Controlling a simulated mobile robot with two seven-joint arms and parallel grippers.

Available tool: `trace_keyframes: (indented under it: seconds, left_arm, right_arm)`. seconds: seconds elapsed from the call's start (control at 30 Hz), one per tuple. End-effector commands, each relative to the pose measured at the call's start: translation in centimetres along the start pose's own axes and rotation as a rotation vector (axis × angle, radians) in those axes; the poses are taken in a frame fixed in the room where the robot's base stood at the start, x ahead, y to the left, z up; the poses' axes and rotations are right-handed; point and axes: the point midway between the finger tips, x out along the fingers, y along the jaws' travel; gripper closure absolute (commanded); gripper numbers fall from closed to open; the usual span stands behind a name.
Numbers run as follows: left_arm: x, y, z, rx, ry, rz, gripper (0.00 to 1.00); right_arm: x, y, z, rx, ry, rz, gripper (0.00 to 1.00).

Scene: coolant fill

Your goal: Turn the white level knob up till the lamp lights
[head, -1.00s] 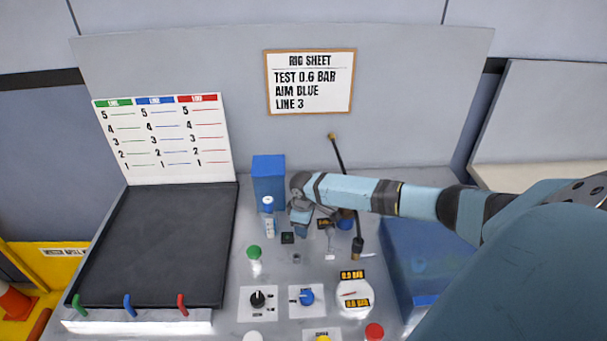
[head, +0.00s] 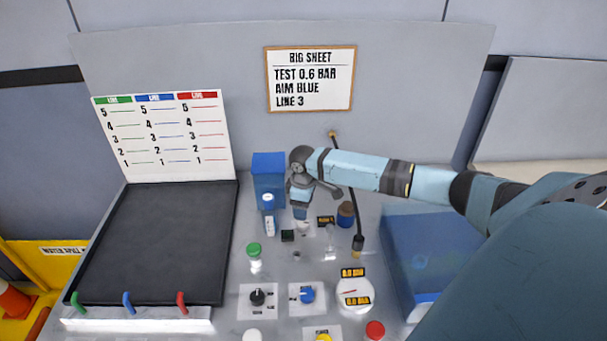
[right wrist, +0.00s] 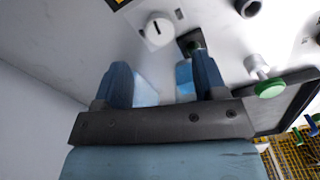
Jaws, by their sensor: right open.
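A white round knob (right wrist: 157,33) with a dark pointer mark shows in the right wrist view, just beyond my right gripper (right wrist: 161,82). The gripper's two blue fingers are apart with nothing between them, and the knob is clear of them. In the head view the right gripper (head: 300,207) points down above the back of the bench; the knob there is partly hidden or too small to make out. A small dark square block (head: 287,236) stands near it, also in the right wrist view (right wrist: 190,42). I cannot tell whether it is the lamp, and I see no clear glow. My left gripper is not in view.
Black and blue dials (head: 307,295) lie in front.

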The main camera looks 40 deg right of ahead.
Motion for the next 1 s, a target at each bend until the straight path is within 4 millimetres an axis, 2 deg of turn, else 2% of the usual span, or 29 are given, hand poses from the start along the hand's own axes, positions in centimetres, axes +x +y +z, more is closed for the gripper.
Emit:
trace_keyframes:
  seconds: [0.1, 0.33, 0.5, 1.0]
  left_arm:
    - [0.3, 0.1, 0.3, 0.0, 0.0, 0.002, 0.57]
    - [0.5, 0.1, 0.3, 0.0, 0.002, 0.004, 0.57]
    - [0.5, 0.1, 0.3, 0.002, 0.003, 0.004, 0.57]
    - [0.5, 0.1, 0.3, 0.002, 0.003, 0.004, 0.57]
  right_arm:
    - [-2.5, 0.1, -0.1, -0.001, 0.003, 0.003, 0.35]
    - [-5.5, 0.0, -0.1, -0.001, 0.001, 0.001, 0.35]
    - [-6.2, 0.0, 0.0, -0.001, 0.0, 0.001, 0.35]
    - [-6.1, 0.0, 0.0, 0.0, 0.0, 0.0, 0.35]
